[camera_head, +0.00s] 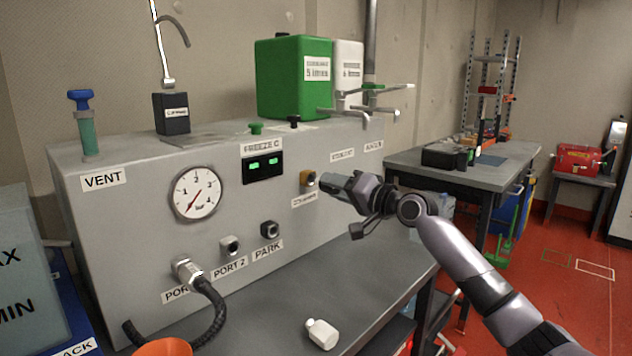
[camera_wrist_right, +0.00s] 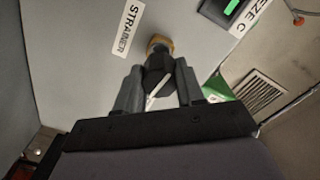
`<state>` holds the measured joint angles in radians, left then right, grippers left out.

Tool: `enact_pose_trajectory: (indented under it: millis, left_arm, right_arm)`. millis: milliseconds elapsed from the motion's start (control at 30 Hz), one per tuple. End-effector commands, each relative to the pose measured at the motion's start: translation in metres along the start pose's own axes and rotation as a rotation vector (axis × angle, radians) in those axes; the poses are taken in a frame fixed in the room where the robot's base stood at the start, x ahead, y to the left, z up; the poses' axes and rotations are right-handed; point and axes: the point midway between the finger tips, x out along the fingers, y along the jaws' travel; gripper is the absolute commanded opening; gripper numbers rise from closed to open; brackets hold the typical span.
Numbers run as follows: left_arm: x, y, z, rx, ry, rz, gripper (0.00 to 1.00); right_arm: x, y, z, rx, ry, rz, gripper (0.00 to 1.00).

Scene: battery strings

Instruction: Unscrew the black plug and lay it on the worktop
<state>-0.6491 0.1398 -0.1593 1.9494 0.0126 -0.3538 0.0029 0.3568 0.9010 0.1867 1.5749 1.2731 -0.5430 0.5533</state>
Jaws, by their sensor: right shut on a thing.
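The black plug (camera_wrist_right: 158,72) sits at the brass fitting (camera_wrist_right: 159,43) above the STRAINER label (camera_head: 304,198) on the grey panel. In the right wrist view it is a dark faceted body with a white line on it. My right gripper (camera_head: 328,181) is shut on the plug, one finger on each side, close to the panel face. In the head view the fingers hide the plug, and only the brass fitting (camera_head: 307,178) shows beside them. Whether the thread is loose cannot be told. The grey worktop (camera_head: 375,285) lies below. My left gripper is not in view.
A small white bottle (camera_head: 322,333) lies on the worktop near its front. A black hose (camera_head: 212,312) runs from a port at the panel's lower left, and an orange funnel-like rim (camera_head: 163,347) is beside it. The worktop below the PARK port (camera_head: 269,229) is clear.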

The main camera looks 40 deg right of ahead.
Motion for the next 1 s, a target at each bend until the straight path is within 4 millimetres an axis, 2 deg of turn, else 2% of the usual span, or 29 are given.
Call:
enact_pose_trajectory:
  millis: [733,1000]
  left_arm:
    - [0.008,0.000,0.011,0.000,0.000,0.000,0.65]
    - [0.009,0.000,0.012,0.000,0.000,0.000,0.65]
  right_arm:
    - [-0.043,0.001,0.000,-0.001,0.001,-0.001,0.00]
    - [-0.050,-0.001,0.000,-0.001,0.001,-0.001,0.00]
